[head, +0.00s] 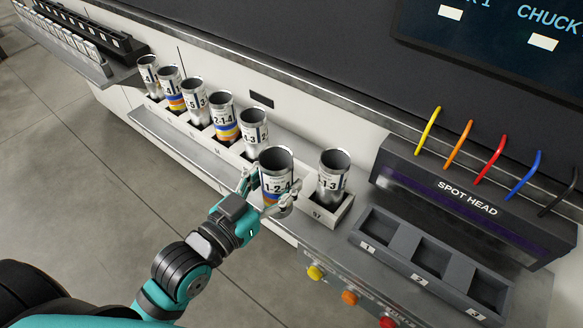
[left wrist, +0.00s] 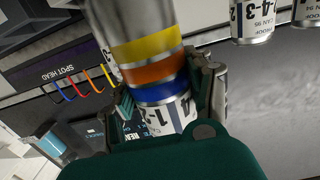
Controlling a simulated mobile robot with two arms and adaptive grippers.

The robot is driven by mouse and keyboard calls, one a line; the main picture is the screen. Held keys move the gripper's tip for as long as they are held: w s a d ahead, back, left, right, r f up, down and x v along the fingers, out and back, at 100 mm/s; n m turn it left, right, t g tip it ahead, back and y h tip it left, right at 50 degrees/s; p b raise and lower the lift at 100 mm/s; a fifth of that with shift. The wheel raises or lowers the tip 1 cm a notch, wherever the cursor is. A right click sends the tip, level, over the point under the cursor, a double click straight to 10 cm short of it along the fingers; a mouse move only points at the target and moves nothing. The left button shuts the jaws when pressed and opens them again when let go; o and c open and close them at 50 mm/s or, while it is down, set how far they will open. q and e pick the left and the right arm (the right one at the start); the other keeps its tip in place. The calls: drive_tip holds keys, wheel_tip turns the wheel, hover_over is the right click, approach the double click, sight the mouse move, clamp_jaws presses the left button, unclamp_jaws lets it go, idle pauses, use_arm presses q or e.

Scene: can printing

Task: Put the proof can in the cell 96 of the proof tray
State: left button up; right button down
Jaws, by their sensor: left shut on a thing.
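My left gripper (head: 266,193) is shut around a silver can (head: 276,163) marked 1-2-4 in the head view. In the left wrist view the held can (left wrist: 145,45) has yellow, orange and blue bands. It is over the light proof tray (head: 342,214), between a can marked -1-3 (head: 332,175) at the right end and a can (head: 253,132) to its left. The held can and fingers hide the tray spot below, so I cannot tell whether it touches. A tray label near the right end looks like 97 or 57. My right gripper is not in view.
Several more cans stand in the tray to the left, including a banded one (head: 224,116). Right of the tray are a three-pocket holder (head: 402,238), the spot head (head: 465,195) with coloured hoses, and coloured buttons (head: 349,297). A black rack (head: 82,30) is far left.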

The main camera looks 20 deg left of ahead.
use_arm(q)
drive_tip(key=w+f, duration=0.1)
drive_tip(key=w, duration=0.2)
drive_tip(key=w+f, duration=0.2)
drive_tip(key=w, duration=0.2)
drive_tip(key=w+f+p, duration=0.1)
drive_tip(key=w, duration=0.2)
drive_tip(key=shift+w+a+f, duration=0.2)
drive_tip(key=shift+w+a, duration=0.2)
drive_tip(key=shift+f, duration=0.1)
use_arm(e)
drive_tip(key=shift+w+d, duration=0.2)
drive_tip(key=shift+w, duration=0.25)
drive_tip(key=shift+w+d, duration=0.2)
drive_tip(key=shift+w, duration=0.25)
use_arm(q)
drive_tip(key=shift+f, duration=0.1)
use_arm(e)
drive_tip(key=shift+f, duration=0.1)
use_arm(q)
drive_tip(key=shift+o, duration=1.4)
drive_tip(key=shift+f, duration=0.1)
drive_tip(key=o, duration=0.4)
drive_tip(key=shift+o, duration=0.3)
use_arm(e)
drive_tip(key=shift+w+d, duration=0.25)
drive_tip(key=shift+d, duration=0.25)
